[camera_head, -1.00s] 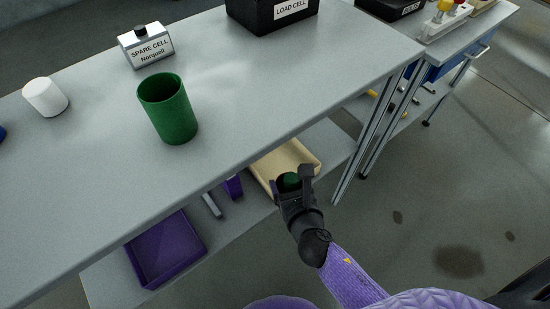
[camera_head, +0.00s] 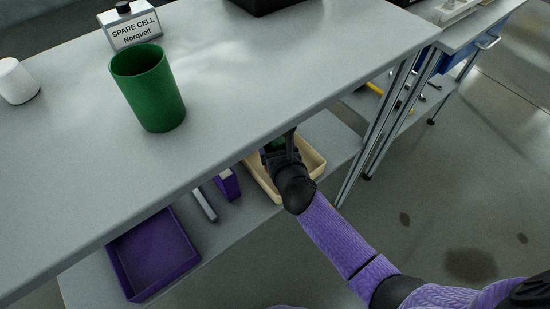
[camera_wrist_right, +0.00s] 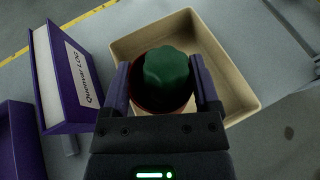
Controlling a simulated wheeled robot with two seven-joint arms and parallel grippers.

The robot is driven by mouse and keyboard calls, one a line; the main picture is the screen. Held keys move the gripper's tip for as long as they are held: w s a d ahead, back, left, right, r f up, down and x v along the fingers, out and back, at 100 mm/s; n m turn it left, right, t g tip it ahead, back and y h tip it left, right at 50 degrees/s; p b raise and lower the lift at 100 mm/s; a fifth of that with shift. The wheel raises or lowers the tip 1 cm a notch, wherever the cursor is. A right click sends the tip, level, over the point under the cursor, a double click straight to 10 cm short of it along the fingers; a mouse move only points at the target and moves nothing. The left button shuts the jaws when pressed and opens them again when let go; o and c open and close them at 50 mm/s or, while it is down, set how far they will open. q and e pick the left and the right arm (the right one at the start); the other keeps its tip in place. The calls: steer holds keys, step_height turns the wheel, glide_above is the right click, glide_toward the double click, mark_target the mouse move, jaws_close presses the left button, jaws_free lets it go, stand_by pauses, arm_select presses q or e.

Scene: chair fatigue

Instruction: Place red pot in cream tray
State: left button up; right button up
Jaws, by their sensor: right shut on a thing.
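The red pot (camera_wrist_right: 160,107) is dark red-brown with a lobed green plant or top (camera_wrist_right: 167,68). My right gripper (camera_wrist_right: 160,78) is shut on it, one finger on each side. The cream tray (camera_wrist_right: 238,88) lies beyond and beneath the pot in the wrist view. Its rim also shows in the head view (camera_head: 318,166). I cannot tell whether the pot touches the tray floor. My left gripper is not in view.
A purple and white log book (camera_wrist_right: 66,75) stands left of the cream tray. A purple tray (camera_head: 152,255) lies farther left on the shelf. The bench top (camera_head: 240,110) overhangs the arm and carries a green cup (camera_head: 149,88) and a spare cell box (camera_head: 130,25).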

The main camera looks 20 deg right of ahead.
step_height(320, 180, down, 4)
steer(key=b, duration=0.3)
steer(key=shift+f, duration=0.25)
steer(key=shift+r, duration=0.4)
steer(key=shift+f, duration=0.2)
steer(key=o, duration=1.1)
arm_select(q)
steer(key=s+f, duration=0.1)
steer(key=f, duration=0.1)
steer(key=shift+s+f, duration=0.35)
arm_select(e)
steer(key=shift+r, duration=0.1)
steer(key=shift+r, duration=0.3)
arm_select(q)
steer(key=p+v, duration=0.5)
steer(key=p, duration=0.1)
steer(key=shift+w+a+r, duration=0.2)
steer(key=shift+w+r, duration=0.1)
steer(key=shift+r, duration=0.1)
arm_select(e)
steer(key=v, duration=1.2)
steer(key=shift+f, duration=0.2)
